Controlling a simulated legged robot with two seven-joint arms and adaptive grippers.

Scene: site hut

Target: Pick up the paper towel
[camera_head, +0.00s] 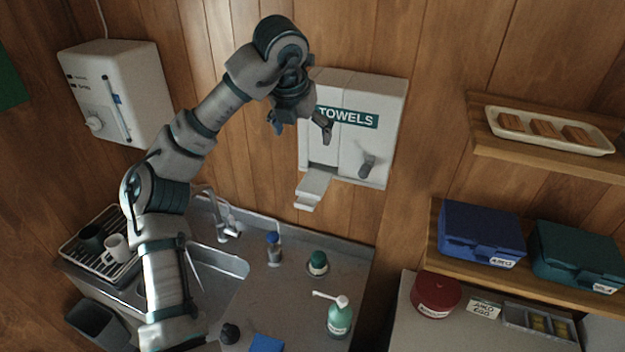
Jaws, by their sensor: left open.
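A white towel dispenser (384,105) with a green "TOWELS" label hangs on the wood wall. A pale stepped piece (313,188) sticks out below its lower left; I cannot tell whether it is the paper towel or a tray. My left arm rises from the bottom left and bends over at the top. My left gripper (300,128) is open and empty, pointing down in front of the dispenser's upper left, above the pale piece and apart from it. It hides part of the dispenser. My right gripper is not in view.
A white wall heater (118,92) hangs at left. Below are a sink (222,268), a tap (228,222), a dish rack (75,262), a pump bottle (340,318) and a blue-capped bottle (274,250). Shelves at right hold a tray (550,145) and a blue case (480,232).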

